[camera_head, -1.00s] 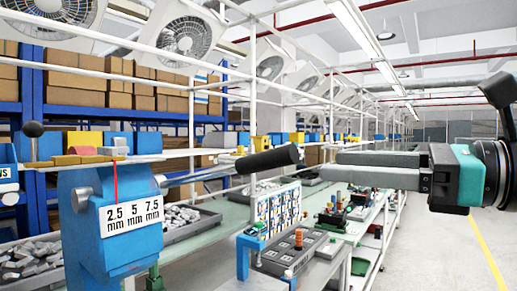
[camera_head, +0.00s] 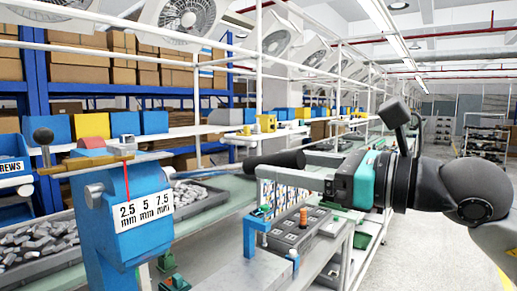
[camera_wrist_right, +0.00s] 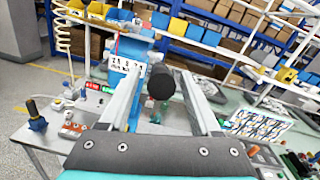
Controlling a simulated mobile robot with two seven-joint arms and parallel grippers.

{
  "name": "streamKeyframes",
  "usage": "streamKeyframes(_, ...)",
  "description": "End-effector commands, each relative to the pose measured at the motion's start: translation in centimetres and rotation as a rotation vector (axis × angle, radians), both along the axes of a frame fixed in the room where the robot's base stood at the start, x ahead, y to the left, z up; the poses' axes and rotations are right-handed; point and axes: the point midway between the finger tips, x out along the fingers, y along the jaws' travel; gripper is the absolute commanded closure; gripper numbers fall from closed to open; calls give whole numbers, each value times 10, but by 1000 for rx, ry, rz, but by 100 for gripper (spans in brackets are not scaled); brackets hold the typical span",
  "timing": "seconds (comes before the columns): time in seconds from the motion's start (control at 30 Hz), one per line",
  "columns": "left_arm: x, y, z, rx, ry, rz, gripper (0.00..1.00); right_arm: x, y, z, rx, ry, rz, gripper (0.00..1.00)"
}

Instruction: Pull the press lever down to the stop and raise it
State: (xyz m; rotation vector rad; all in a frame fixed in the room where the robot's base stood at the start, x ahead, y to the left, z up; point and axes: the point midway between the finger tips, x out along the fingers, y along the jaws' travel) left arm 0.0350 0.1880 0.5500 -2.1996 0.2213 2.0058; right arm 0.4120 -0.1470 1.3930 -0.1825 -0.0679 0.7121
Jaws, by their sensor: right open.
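The blue press (camera_head: 130,215) stands at the left in the head view, with a 2.5, 5, 7.5 mm scale plate (camera_head: 143,211) and a red pointer. Its lever runs right from the hub, tilted slightly up, and ends in a black grip (camera_head: 275,162). My right gripper (camera_head: 308,158) reaches in from the right, its fingers at the outer end of the grip. In the wrist view the open gripper (camera_wrist_right: 160,90) has the black grip (camera_wrist_right: 175,82) between its fingers, nearer the right finger. Contact cannot be told. My left gripper is not in view.
A grey tray of metal parts (camera_head: 35,265) lies left of the press. A parts holder with an orange piece (camera_head: 303,222) and a board of small components stand below my right gripper. Shelves with boxes (camera_head: 75,70) fill the back.

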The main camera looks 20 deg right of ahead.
Motion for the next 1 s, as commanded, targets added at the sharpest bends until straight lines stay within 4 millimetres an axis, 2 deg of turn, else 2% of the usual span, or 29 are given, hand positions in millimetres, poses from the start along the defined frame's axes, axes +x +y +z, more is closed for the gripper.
streamKeyframes(0.1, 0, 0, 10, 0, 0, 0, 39, 12, 10, 3, 5, 0, 2, 36)
streamKeyframes(0.4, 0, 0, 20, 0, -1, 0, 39, 33, 28, 1, 3, 0, 0, 36)
streamKeyframes(0.8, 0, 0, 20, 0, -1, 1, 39, 37, 32, 0, 1, 1, -1, 36)
streamKeyframes(1.0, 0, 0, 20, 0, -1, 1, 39, 37, 31, 0, 1, 1, -1, 58)
